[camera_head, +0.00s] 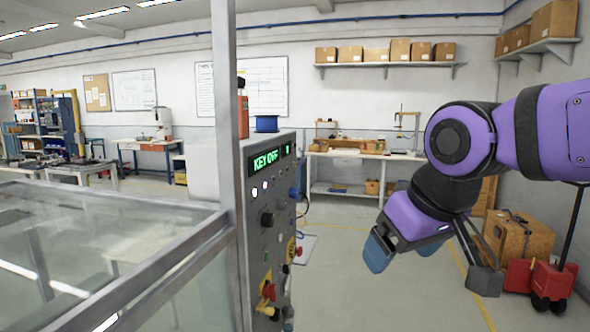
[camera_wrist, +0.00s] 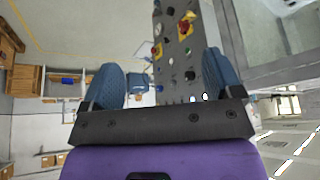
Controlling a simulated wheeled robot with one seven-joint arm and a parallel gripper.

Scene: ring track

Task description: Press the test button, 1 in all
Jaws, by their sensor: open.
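The grey control panel (camera_head: 272,242) stands left of centre in the head view, its display (camera_head: 269,158) reading "KEY OFF". Which one is the test button I cannot tell; labels are too small. My gripper (camera_head: 404,252) is open and empty, right of the panel and apart from it. In the wrist view the panel (camera_wrist: 173,38) shows upside down between and beyond the open fingers of my gripper (camera_wrist: 163,80).
A glass-walled enclosure (camera_head: 120,225) with a metal frame adjoins the panel on the left. A workbench (camera_head: 350,158) stands behind. Open floor lies between panel and gripper.

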